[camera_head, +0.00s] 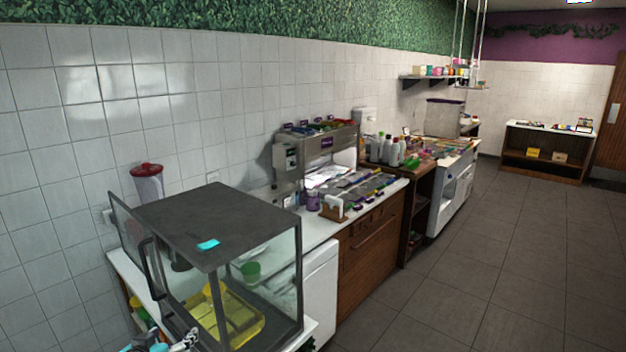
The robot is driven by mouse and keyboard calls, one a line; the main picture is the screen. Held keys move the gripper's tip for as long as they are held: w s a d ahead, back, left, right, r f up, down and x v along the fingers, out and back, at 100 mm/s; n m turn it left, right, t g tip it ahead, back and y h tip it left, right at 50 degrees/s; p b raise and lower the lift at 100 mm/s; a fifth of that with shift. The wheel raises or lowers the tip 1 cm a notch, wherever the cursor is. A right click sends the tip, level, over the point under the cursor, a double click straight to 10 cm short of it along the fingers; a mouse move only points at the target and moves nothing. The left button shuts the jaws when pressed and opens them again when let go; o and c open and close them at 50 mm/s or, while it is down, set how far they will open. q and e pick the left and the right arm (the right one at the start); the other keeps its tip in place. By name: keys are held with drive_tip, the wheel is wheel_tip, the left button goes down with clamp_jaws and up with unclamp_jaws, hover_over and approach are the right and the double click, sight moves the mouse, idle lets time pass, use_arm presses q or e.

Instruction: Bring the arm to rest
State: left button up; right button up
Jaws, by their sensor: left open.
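My left gripper (186,340) shows only in part at the bottom left edge, low in front of the glass display case (215,225). It is open, and I see nothing between its fingers. Most of the left arm is cut off by the frame. My right gripper and arm are out of view.
The case has a dark top with a cyan piece (208,245) on it and a yellow tray (222,318) inside. Its dark-handled door (140,250) stands at the left side. A toppings counter (370,190) runs along the wall. The tiled floor (470,270) at right is clear.

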use_arm(q)
drive_tip(key=s+d+f+g, duration=0.2)
drive_tip(key=s+d, duration=0.5)
drive_tip(key=s, duration=0.3)
drive_tip(key=s+d+f+g, duration=0.3)
drive_tip(key=s+d, duration=0.5)
drive_tip(key=s, duration=0.2)
drive_tip(key=shift+s+f+g+b, duration=0.2)
drive_tip(key=shift+f+g+b, duration=0.1)
drive_tip(key=shift+f+b, duration=0.1)
